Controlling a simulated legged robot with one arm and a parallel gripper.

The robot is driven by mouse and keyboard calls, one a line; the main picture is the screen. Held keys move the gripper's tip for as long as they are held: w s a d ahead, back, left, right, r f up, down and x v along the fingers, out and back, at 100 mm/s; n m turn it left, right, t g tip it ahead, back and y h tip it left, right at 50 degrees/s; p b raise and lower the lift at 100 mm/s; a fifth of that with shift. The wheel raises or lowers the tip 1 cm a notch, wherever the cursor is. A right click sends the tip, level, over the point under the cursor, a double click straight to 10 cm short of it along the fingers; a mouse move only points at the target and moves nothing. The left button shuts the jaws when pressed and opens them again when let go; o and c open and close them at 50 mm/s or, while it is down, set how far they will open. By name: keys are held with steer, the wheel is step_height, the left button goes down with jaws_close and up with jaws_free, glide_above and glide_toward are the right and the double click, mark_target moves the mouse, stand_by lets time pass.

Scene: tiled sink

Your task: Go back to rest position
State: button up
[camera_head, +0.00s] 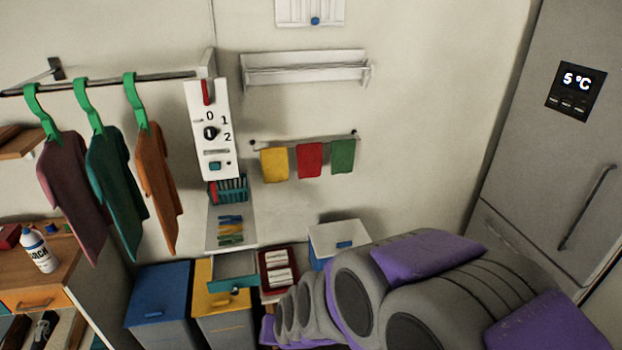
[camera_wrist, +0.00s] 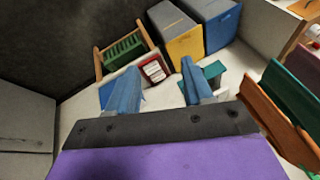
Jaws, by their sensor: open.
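My gripper (camera_wrist: 157,90) shows in the wrist view with its two blue fingers apart and nothing between them. Beyond the fingers, the wrist view shows a red box with white labels (camera_wrist: 154,70) on the white surface. In the head view my grey and purple arm reaches across the lower right and hides part of the floor area. The gripper itself is hidden or too small to make out there.
A blue bin (camera_head: 158,300) and a yellow bin (camera_head: 222,300) stand below a white control panel (camera_head: 212,150). Shirts (camera_head: 115,180) hang at left. Small towels (camera_head: 309,160) hang on the wall. A fridge (camera_head: 540,140) stands at right.

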steer(key=s+d+r+g+h, duration=0.1)
steer(key=s+d+r, duration=0.4)
steer(key=s+d, duration=0.5)
steer(key=s+d+r+g+h, duration=0.2)
steer(key=s+d+r+g, duration=0.2)
steer(key=s+d, duration=0.7)
steer(key=shift+s+r+g+h, duration=0.2)
steer(key=shift+r+g+h, duration=0.1)
steer(key=shift+r, duration=0.3)
